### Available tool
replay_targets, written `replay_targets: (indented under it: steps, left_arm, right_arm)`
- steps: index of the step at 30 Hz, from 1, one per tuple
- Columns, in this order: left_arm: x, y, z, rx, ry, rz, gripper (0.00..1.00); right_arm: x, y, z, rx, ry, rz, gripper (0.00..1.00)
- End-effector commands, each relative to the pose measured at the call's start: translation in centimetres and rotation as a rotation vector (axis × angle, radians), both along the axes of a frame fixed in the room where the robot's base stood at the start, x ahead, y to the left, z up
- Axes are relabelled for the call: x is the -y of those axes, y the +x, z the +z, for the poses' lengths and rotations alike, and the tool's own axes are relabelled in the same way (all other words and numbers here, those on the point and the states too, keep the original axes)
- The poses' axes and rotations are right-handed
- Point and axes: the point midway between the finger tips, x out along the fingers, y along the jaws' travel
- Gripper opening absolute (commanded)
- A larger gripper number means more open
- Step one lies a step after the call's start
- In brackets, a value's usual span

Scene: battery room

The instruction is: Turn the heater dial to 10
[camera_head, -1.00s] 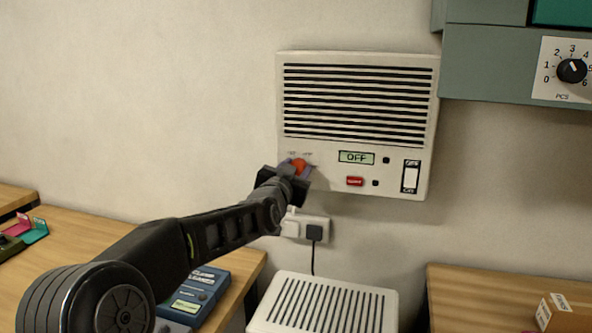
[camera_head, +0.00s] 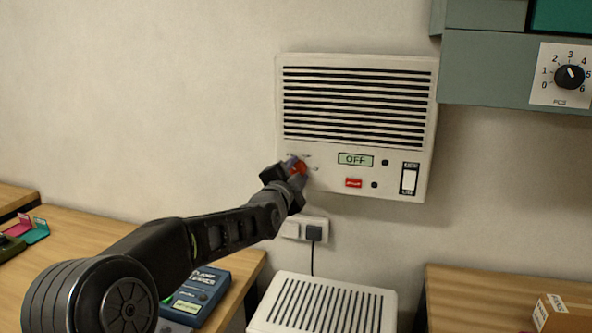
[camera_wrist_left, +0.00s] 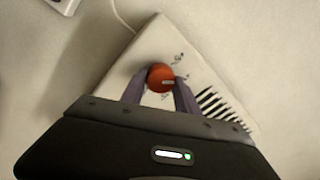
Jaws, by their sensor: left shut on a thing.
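The heater (camera_head: 352,110) is a white wall box with black slats, and its small display (camera_head: 355,160) reads OFF. The heater dial (camera_head: 299,168) is a red-orange round knob at the heater's lower left, partly covered by my gripper. In the left wrist view the dial (camera_wrist_left: 161,77) shows a pale pointer mark, with small markings around it too blurred to read. My left gripper (camera_head: 294,170) is at the dial, its two fingers on either side, shut on it. The wrist view shows the fingertips (camera_wrist_left: 160,88) gripping the dial. My right gripper is not in view.
A red button (camera_head: 353,183) and a white rocker switch (camera_head: 409,179) sit right of the dial. A wall socket with a black plug (camera_head: 314,233) is below. A grey unit with a numbered knob (camera_head: 569,76) hangs at upper right. A white slatted box (camera_head: 325,305) stands below.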

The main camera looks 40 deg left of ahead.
Motion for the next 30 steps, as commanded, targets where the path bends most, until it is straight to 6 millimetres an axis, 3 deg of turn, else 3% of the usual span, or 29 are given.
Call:
replay_targets:
  steps: [12, 27, 28, 30]
  left_arm:
    - [0.06, 0.02, -0.11, -0.072, 0.201, -0.001, 0.0]
    - [0.07, 0.03, -0.15, -0.079, 0.221, -0.001, 0.0]
    - [0.07, 0.03, -0.15, -0.079, 0.221, -0.001, 0.4]
    - [0.06, 0.02, -0.13, -0.079, 0.221, -0.001, 0.45]
  right_arm:
    - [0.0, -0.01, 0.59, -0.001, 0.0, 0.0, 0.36]
    - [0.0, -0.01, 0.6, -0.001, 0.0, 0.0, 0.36]
    - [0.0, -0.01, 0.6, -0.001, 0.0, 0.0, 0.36]
    - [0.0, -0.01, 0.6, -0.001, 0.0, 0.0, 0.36]
